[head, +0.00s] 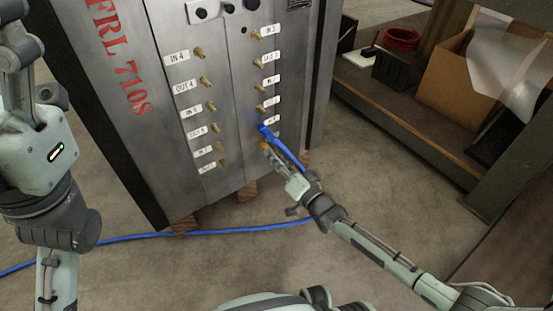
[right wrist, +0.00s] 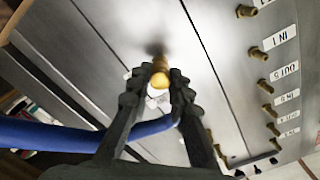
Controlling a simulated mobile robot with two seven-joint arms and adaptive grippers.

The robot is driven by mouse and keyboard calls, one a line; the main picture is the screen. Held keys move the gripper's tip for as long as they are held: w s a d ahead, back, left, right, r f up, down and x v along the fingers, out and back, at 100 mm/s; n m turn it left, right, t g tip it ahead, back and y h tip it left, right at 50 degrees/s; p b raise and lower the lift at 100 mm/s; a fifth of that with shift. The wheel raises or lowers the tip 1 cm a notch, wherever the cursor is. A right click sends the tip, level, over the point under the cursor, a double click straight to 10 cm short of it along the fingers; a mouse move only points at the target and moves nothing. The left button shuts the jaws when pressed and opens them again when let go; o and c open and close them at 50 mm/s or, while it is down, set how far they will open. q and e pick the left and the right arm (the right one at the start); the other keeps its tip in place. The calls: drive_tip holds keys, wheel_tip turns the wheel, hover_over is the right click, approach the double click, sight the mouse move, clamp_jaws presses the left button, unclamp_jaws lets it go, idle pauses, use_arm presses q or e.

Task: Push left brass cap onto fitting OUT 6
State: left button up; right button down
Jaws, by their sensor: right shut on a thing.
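The steel mould block (head: 165,110) carries two columns of brass fittings beside white labels. The lowest label in the left column (head: 207,168), beside a brass fitting (head: 223,162), is too blurred to read. My right gripper (head: 265,147) is at the lower end of the right column and covers part of it. In the right wrist view its fingers (right wrist: 160,88) are shut on a small rounded brass cap (right wrist: 160,80). The cap lines up with a brass fitting (right wrist: 160,62); I cannot tell whether they touch. A label behind the fingers is mostly hidden. My left gripper is out of view.
A blue hose (head: 283,147) runs close beside my right gripper; blue hose (head: 150,236) also lies along the floor. Wooden blocks (head: 184,225) support the mould base. A shelf with a cardboard box (head: 460,85) and a red coil (head: 401,39) stands at right. The floor between is clear.

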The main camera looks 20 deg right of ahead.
drive_tip(key=shift+w+a, duration=0.15)
drive_tip(key=shift+w, duration=0.35)
idle(0.4)
drive_tip(key=c, duration=1.3)
unclamp_jaws()
drive_tip(key=o, duration=0.4)
drive_tip(key=p+v, duration=0.3)
drive_tip(key=v, duration=0.4)
drive_tip(key=shift+r, duration=0.1)
